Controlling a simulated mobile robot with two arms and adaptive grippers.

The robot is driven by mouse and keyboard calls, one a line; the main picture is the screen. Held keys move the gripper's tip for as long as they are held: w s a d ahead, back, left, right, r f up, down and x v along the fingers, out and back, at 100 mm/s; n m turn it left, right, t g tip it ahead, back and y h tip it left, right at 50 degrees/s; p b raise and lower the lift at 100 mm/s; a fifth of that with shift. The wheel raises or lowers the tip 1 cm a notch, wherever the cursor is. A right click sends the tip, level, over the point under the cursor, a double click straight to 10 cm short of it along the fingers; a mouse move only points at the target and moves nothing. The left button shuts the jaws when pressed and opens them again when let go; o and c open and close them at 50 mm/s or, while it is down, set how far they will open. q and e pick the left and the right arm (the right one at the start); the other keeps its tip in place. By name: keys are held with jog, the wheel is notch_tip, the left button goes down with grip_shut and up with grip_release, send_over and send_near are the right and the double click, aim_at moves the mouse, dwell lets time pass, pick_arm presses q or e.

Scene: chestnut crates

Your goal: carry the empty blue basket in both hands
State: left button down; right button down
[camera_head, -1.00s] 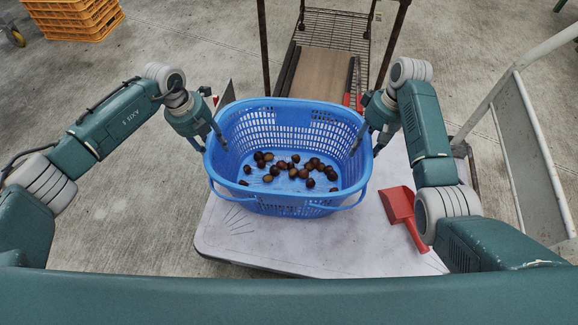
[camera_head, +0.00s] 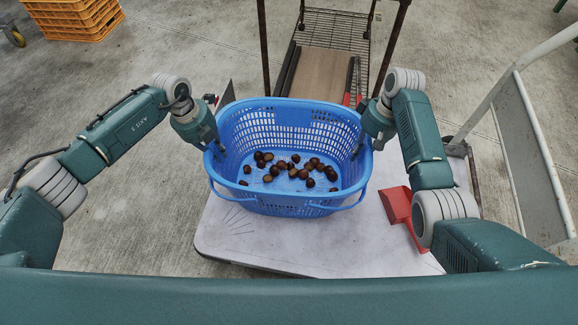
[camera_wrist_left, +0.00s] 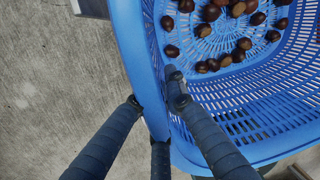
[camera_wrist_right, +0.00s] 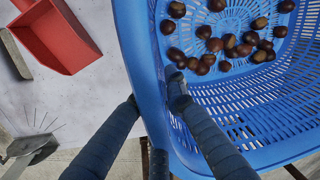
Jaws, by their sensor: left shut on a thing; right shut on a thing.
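The blue basket (camera_head: 290,205) stands on the white tabletop with several brown chestnuts (camera_head: 290,170) on its floor, so it is not empty. My left gripper (camera_head: 215,146) is shut on the basket's left rim. In the left wrist view, the left gripper (camera_wrist_left: 157,97) has one finger outside and one inside the basket wall (camera_wrist_left: 140,60). My right gripper (camera_head: 362,146) is shut on the right rim. In the right wrist view, the right gripper (camera_wrist_right: 153,97) likewise straddles the basket wall (camera_wrist_right: 139,60). The basket looks level; its underside is hidden.
The white tabletop (camera_head: 300,245) has a red dustpan (camera_head: 398,206) right of the basket. Behind stands a wire cart (camera_head: 330,28) with a brown board. A grey metal frame (camera_head: 530,140) stands at the right. Orange crates (camera_head: 75,15) sit far left; concrete floor there is open.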

pick_arm(q)
jog(key=shift+w+r, duration=0.1)
jog(key=shift+r, duration=0.1)
pick_arm(e)
jog(key=shift+w+r, duration=0.1)
jog(key=shift+r, duration=0.1)
